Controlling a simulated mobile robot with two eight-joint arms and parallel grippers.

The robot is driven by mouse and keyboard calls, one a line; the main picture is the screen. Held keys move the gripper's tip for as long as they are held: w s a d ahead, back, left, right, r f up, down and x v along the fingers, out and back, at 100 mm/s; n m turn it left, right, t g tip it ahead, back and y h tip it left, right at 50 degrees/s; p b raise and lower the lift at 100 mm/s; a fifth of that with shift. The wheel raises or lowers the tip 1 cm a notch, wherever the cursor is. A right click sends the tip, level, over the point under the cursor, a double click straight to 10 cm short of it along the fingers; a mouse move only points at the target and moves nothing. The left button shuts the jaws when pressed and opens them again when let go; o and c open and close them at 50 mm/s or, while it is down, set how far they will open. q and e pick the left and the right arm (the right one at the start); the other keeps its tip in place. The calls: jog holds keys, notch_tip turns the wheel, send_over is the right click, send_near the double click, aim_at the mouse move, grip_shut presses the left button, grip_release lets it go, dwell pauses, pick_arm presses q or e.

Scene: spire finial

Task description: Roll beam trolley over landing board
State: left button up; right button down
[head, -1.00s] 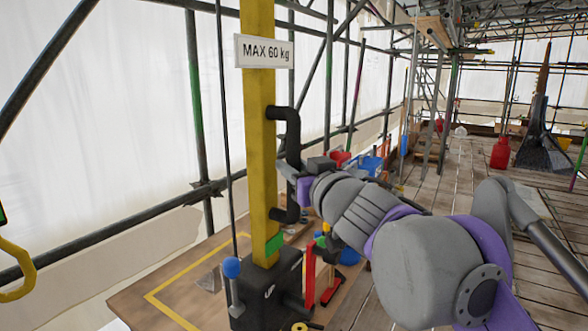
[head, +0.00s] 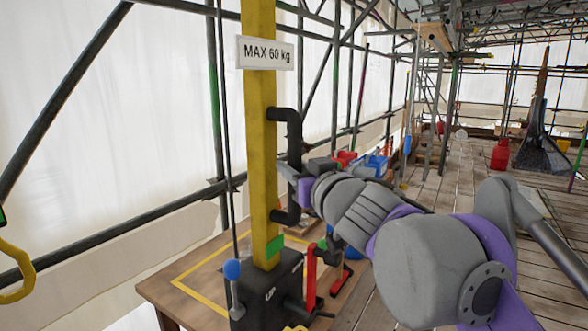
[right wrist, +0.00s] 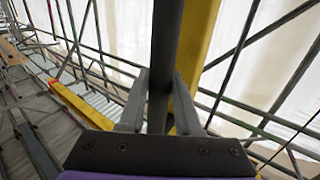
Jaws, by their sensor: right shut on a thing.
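The yellow post (head: 260,130) stands upright with a "MAX 60 kg" sign (head: 265,52) and a black base box (head: 268,290) marked "UP". A black handle (head: 293,145) juts from its right side. My right gripper (head: 292,176) is at this handle and shut on it. In the right wrist view the dark handle bar (right wrist: 165,60) runs between the two fingers, with the yellow post just behind. A wooden board (head: 150,287) with a yellow outline lies behind and left of the base. The beam trolley itself is not clearly shown. My left gripper is out of view.
Red and blue bins (head: 376,165) are beyond my forearm. Scaffold tubes (head: 215,110) line the left. A yellow hook-shaped thing (head: 20,262) hangs at the left edge. The plank floor (head: 440,190) is open further back.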

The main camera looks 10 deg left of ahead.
jog(key=shift+s+a, duration=0.1)
jog(key=c, duration=0.9)
grip_release()
jog(key=o, duration=0.3)
jog(key=shift+s, duration=0.2)
jog(key=b+v, duration=0.2)
jog(key=v, duration=0.8)
jog(key=shift+s+d, duration=0.25)
jog(key=shift+d, duration=0.05)
